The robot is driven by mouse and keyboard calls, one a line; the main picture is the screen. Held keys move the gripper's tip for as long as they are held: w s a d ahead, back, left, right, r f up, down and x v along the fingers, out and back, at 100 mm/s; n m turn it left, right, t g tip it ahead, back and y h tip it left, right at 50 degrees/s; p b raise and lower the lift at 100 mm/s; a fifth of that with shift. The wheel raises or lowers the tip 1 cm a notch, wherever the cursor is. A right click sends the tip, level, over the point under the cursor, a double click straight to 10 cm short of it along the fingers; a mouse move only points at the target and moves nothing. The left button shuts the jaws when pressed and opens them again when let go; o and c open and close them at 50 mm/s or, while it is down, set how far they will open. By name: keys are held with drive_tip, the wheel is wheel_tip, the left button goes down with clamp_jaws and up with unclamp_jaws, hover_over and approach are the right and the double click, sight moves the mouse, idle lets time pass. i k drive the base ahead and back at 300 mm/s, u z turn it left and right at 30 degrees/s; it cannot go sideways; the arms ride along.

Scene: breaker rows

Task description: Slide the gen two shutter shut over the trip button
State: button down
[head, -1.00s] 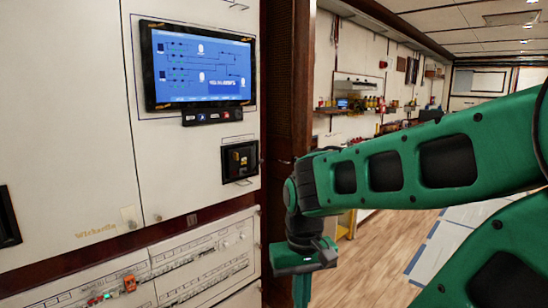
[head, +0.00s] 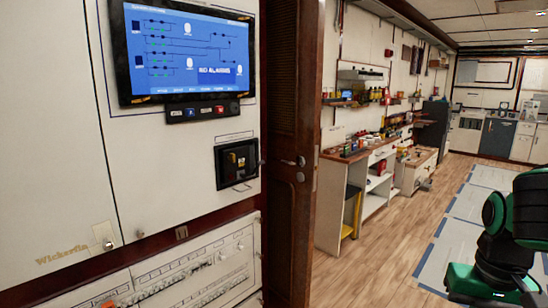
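A white cabinet front (head: 50,130) fills the left of the head view. Its lower sloped breaker panel (head: 205,262) holds rows of small labelled parts, cut off by the bottom edge. A small orange-red part (head: 108,303) shows there at the bottom edge. I cannot make out which part is the gen two shutter or the trip button.
A screen (head: 185,50) hangs above a small button strip (head: 203,111). A black recessed box (head: 237,163) with a yellow part is right of them. A dark wooden door (head: 295,150) stands beside the cabinet. A workbench (head: 370,165) lines the far wall; the wooden floor (head: 385,255) is open.

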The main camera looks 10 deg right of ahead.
sight(241, 175)
drive_tip(key=z, duration=1.25)
drive_tip(key=i, duration=3.55)
drive_tip(key=u, duration=3.25)
